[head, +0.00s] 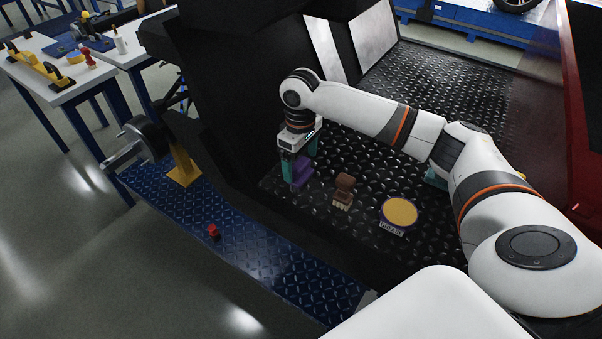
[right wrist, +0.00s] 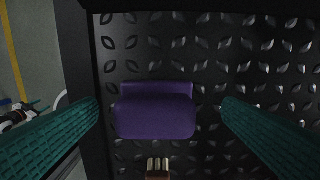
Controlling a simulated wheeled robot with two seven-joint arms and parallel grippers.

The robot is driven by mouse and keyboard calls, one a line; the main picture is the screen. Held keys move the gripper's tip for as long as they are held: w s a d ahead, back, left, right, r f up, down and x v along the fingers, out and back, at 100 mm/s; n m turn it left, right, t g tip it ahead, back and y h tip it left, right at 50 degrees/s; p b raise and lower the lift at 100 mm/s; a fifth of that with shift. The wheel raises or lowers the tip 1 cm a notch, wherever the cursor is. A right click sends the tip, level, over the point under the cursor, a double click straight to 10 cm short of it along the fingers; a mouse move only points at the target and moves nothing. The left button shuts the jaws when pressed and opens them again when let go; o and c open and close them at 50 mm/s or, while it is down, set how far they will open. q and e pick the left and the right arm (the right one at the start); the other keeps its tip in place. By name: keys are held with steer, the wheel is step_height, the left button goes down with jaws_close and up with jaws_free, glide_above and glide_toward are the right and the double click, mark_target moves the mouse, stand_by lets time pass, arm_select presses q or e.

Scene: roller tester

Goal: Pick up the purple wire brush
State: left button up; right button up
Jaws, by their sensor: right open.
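The purple wire brush (head: 300,172) stands on the black diamond-plate surface, near its left edge in the head view. In the right wrist view the purple brush (right wrist: 155,112) lies between my two teal fingers, with a gap on each side. My right gripper (head: 298,170) is open and points down over the brush, its fingers on either side of it. The same gripper (right wrist: 158,112) shows in the right wrist view, not touching the brush. The fingers partly hide the brush in the head view. My left gripper is not in view.
A brown brush (head: 343,190) stands just right of the purple one; its bristles (right wrist: 158,167) show in the wrist view. A yellow grease tin (head: 399,211) lies further right. A red object (head: 213,231) stands on the blue plate. A workbench (head: 55,92) stands at the far left.

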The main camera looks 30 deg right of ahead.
mark_target(301, 173)
steer(key=f, duration=0.4)
steer(key=shift+s+a+f, duration=0.1)
steer(key=shift+s+f, duration=0.1)
steer(key=shift+f, duration=0.05)
steer(key=c, duration=1.1)
step_height(301, 173, up, 10)
steer(key=shift+r, duration=0.1)
steer(key=o, duration=0.5)
steer(key=shift+c, duration=1.8)
